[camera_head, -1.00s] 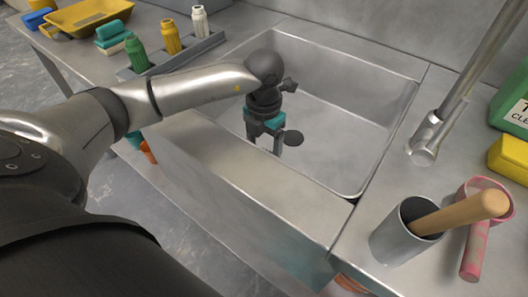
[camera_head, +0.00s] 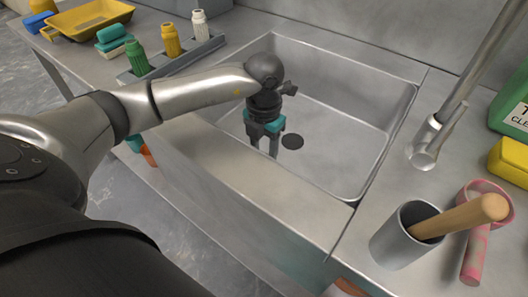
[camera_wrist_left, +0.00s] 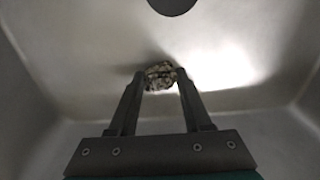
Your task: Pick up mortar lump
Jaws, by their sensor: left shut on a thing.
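The mortar lump (camera_wrist_left: 160,76) is a small, rough, speckled grey-brown piece in the steel sink (camera_head: 340,125). In the left wrist view it sits between the fingertips of my left gripper (camera_wrist_left: 160,80), which is shut on it. In the head view my left gripper (camera_head: 264,148) points down into the sink, left of the drain, and the lump cannot be made out there. I cannot tell whether the lump still touches the sink floor. My right gripper is not in view.
The dark round drain (camera_head: 293,142) lies just right of the gripper. Sink walls surround it. Bottles in a rack (camera_head: 190,55) stand at the back left.

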